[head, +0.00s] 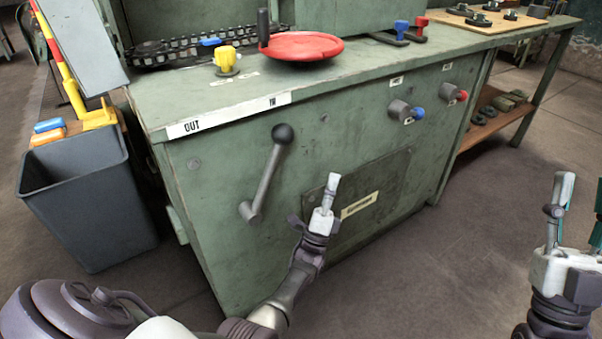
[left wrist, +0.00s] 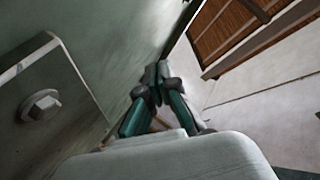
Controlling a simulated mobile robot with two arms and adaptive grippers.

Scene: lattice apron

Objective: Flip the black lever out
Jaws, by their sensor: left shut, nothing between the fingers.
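The black lever (head: 266,179) is on the front of the green machine. It has a grey rod and a round black knob, and it tilts up and right from its pivot. A label strip above it (head: 228,114) reads OUT at its left end and IN at its right end; the knob is nearer IN. My left gripper (head: 333,180) is shut and empty, right of the lever and apart from it, pointing up. Its closed fingers show in the left wrist view (left wrist: 160,75), where the lever is not visible. My right gripper (head: 580,192) is open at the right edge, far from the machine.
A grey bin (head: 90,205) stands left of the machine. A red wheel (head: 301,46) and a yellow knob (head: 225,60) are on top. Blue (head: 408,111) and red (head: 454,94) valve handles stick out right of the lever. The floor in front is clear.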

